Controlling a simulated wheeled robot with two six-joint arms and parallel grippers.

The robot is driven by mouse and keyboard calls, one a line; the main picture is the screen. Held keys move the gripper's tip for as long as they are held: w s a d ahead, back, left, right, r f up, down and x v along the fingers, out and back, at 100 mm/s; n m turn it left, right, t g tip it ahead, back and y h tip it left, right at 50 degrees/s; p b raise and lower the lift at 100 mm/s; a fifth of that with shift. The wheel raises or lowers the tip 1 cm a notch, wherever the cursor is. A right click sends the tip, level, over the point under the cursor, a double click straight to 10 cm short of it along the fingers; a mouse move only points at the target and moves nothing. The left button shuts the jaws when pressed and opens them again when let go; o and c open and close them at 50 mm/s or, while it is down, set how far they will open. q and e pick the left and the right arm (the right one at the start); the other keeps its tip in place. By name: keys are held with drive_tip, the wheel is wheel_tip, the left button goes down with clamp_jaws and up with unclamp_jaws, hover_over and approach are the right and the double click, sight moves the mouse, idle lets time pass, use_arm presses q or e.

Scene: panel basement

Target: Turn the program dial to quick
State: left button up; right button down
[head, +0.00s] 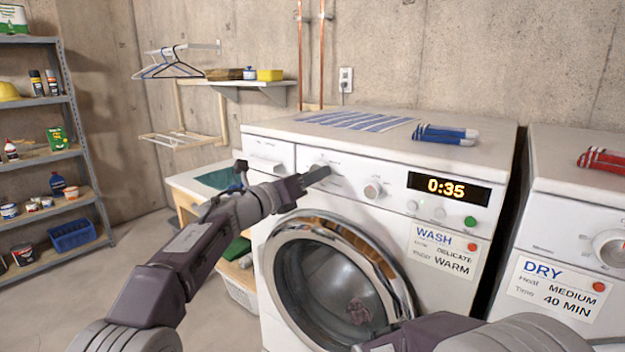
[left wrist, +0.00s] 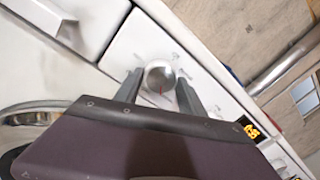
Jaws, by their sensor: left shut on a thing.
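The white washer (head: 441,216) has two silver dials on its front panel. My left gripper (head: 318,175) is at the left dial, which is mostly covered by the fingers in the head view. In the left wrist view, this program dial (left wrist: 160,77) sits between the two fingers, and my left gripper (left wrist: 158,92) is shut on it. A red pointer line shows on the dial's face; the printing around it is too small to read. A second dial (head: 373,189) is to the right, untouched. My right gripper (head: 400,343) shows only partly at the bottom edge.
A lit display (head: 448,189) reads 0:35, with a green button (head: 470,222) below. A wash card (head: 443,250) reads delicate and warm. The round door (head: 335,285) is below the panel. A dryer (head: 570,215) stands right. Blue-and-white cloths (head: 445,134) lie on top.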

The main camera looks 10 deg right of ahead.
use_arm(q)
drive_tip(key=shift+w+f+m+g+b, duration=0.1)
drive_tip(key=shift+m+g+b, duration=0.05)
drive_tip(key=shift+m, duration=1.7)
drive_tip(key=shift+f+m+g+b, duration=0.1)
drive_tip(key=shift+m+g+b, duration=0.05)
drive_tip(key=shift+m, duration=1.7)
drive_tip(key=o, duration=1.4)
drive_tip(key=shift+a+r, duration=0.1)
drive_tip(key=shift+r, duration=0.1)
